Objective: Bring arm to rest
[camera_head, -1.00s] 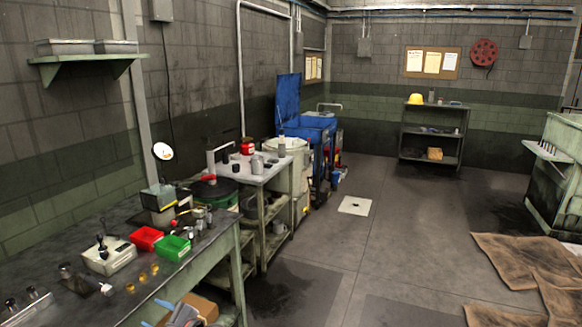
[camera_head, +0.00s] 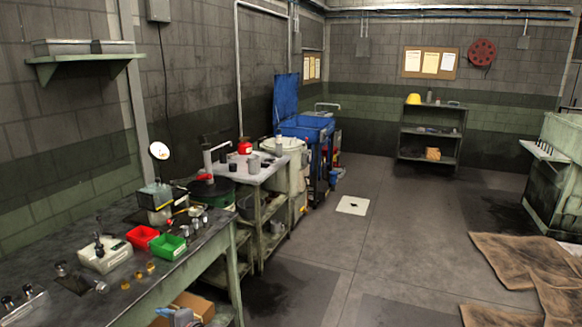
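I see nothing held in the visible part. My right gripper is not in view.
The bench carries a red bin (camera_head: 142,236), a green bin (camera_head: 168,245), a white fixture (camera_head: 104,256), several brass pieces (camera_head: 138,275) and metal parts. A blue machine (camera_head: 308,130) stands farther back. The middle floor is open; brown sheets (camera_head: 520,262) lie at right.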

